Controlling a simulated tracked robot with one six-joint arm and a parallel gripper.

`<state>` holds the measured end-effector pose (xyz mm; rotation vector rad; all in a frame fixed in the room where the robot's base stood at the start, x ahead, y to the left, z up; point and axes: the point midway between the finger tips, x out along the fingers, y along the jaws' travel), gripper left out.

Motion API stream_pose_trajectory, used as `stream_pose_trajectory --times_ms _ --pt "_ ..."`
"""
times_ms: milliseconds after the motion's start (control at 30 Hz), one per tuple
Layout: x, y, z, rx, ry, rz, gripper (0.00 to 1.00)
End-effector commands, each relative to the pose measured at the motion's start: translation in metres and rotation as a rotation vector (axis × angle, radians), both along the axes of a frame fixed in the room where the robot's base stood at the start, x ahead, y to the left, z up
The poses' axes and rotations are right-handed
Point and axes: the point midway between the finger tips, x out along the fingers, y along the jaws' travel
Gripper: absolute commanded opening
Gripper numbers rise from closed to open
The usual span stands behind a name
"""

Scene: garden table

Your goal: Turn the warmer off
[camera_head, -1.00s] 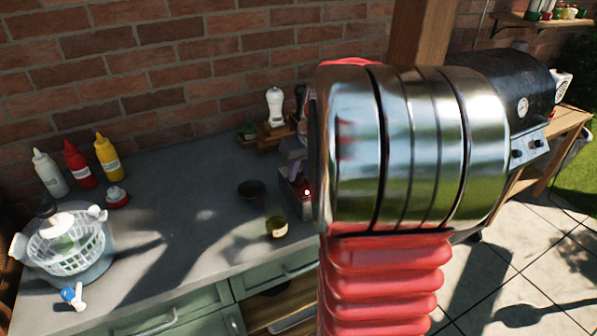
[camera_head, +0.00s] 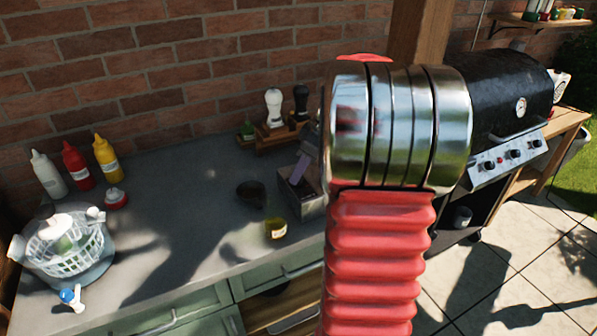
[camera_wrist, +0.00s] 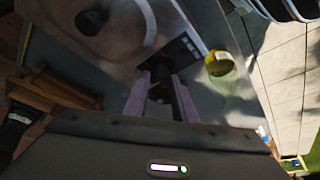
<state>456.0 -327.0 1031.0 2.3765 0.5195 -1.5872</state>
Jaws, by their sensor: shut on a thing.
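The warmer (camera_head: 312,208) is a small metal box on the grey counter, partly hidden behind my arm in the head view. No red light shows on its visible front. My gripper (camera_head: 297,181) reaches down at the warmer, with one purple finger showing. In the wrist view my gripper (camera_wrist: 160,78) has its two purple fingers on either side of a small dark round part, which looks like the warmer's knob (camera_wrist: 160,92). The gripper is shut on it. A dark panel (camera_wrist: 186,50) lies just past the fingertips. The knob's marking is not readable.
A yellow jar (camera_head: 276,228) and a dark bowl (camera_head: 251,194) stand close to the warmer. Shakers (camera_head: 274,106) are behind it. Sauce bottles (camera_head: 76,168) and a white basket (camera_head: 66,248) are at the left. A grill (camera_head: 512,95) is at the right. The middle counter is clear.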

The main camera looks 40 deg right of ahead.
Motion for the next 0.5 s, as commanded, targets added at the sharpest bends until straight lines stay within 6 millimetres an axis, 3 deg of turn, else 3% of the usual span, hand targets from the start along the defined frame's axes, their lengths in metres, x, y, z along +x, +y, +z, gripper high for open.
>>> stream_pose_trajectory --times_ms 500 --pt "0.0011 -0.0011 0.0005 -0.002 -0.002 0.079 0.02"
